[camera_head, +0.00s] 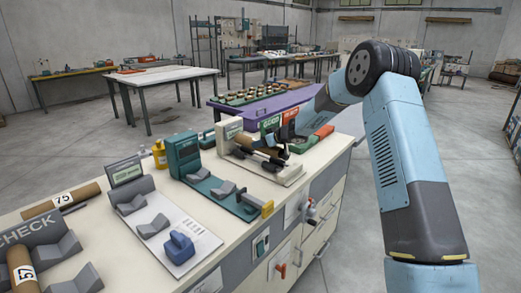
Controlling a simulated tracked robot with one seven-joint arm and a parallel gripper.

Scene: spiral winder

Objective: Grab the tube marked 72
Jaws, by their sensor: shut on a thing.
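My gripper (284,141) is at the far end of the long bench, low over a cream fixture (285,178). It is small and dark here, and its fingertips are hard to make out. It is shut on what looks like a brown tube (246,143) at that fixture. No number shows on this tube. A brown tube marked 75 (45,206) lies at the left of the bench. Another brown tube (20,268) with a white label lies at the lower left by the CHECK stand. I see no label that clearly reads 72.
On the bench (222,222) stand a grey cradle fixture (145,205), a blue block (179,247), a teal machine (184,155) and a yellow bottle (159,154). Green and orange signs stand behind my gripper. A purple table (285,100) is beyond. Open floor lies right.

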